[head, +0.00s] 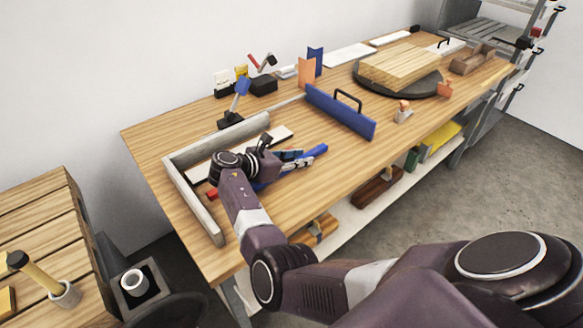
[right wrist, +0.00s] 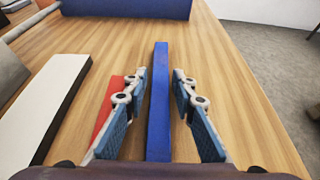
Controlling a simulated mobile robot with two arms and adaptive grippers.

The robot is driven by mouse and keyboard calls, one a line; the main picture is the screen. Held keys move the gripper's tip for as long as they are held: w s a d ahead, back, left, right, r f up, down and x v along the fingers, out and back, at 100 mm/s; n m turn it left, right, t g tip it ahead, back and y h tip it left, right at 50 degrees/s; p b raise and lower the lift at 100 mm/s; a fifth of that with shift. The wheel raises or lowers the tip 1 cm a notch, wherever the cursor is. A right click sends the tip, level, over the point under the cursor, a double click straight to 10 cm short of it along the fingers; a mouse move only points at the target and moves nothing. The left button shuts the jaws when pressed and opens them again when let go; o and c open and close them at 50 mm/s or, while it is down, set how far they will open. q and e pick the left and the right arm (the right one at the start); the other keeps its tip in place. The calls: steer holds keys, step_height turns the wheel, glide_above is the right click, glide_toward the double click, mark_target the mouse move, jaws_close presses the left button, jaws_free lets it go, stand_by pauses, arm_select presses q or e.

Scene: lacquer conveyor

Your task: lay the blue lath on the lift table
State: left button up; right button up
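The blue lath (head: 315,151) lies on the wooden workbench near its left part. My right gripper (head: 290,157) is low over the bench at the lath. In the right wrist view the blue lath (right wrist: 160,110) runs lengthwise between the two open fingers (right wrist: 160,82), with a gap visible on each side. A red strip (right wrist: 108,108) lies left of it, partly behind the left finger. A grey slatted platform (head: 478,34) stands beyond the bench's far right end; I cannot tell for certain that it is the lift table. My left gripper is out of view.
A grey angled frame (head: 200,209) and a white board (right wrist: 42,112) lie left of the lath. A blue panel with a black handle (head: 338,112) stands beyond it. A round black turntable (head: 437,88) carries a wooden block. The bench's front edge is close on the right.

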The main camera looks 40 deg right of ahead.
steer(key=shift+d, duration=0.1)
jaws_close()
steer(key=shift+r, duration=0.35)
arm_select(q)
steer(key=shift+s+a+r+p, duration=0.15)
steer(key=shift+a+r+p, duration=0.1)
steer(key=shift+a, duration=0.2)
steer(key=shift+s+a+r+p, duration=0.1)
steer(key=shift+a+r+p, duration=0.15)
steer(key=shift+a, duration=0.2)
arm_select(e)
step_height(320, 180, up, 19)
steer(key=shift+r, duration=0.2)
